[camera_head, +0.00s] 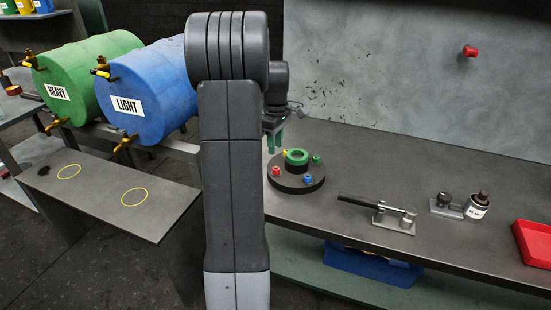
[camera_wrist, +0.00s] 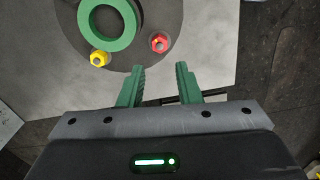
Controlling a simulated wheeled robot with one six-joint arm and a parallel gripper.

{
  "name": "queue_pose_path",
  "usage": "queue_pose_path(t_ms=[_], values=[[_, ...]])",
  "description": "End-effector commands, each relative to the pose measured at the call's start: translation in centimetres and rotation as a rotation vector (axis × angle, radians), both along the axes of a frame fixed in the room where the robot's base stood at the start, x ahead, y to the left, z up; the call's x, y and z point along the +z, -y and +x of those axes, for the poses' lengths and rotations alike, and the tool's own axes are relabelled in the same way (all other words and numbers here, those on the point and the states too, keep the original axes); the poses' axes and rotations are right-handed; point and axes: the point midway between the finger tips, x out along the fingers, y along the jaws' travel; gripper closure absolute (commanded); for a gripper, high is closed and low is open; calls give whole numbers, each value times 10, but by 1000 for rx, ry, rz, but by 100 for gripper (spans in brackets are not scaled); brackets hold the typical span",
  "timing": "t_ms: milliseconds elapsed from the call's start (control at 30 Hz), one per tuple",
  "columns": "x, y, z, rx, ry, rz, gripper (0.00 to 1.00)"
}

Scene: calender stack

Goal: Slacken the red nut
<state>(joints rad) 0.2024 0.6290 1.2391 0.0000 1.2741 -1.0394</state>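The red nut (camera_head: 276,171) sits on a dark round disc (camera_head: 300,187) on the workbench, at the disc's left edge in the head view. The red nut (camera_wrist: 159,42) also shows in the wrist view, just beyond my fingertips. A yellow nut (camera_wrist: 99,59) is to its left, and a green ring (camera_wrist: 84,28) stands at the disc's middle. Blue (camera_head: 307,179) and green (camera_head: 316,159) nuts sit on the disc's other sides. My gripper (camera_wrist: 158,68) is open and empty, its green fingers apart and short of the red nut. My arm partly hides the left of the bench in the head view.
A black-handled tool on a metal plate (camera_head: 392,219), a small fixture with a labelled jar (camera_head: 477,206) and a red tray (camera_head: 533,243) stand right of the disc. Green (camera_head: 85,75) and blue (camera_head: 150,92) drums are at left. A red knob (camera_head: 470,51) is on the back wall.

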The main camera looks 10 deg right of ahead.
Motion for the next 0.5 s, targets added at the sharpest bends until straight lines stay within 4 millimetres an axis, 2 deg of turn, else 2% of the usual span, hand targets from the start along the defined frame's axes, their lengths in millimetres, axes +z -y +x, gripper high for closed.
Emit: queue_pose_path(t_ms=[100, 200, 333, 500], values=[[24, 0, 1, 0, 4, -1, 69], [38, 0, 0, 0, 1, 0, 69], [49, 0, 0, 0, 0, 0, 69], [52, 0, 0, 0, -1, 1, 69]])
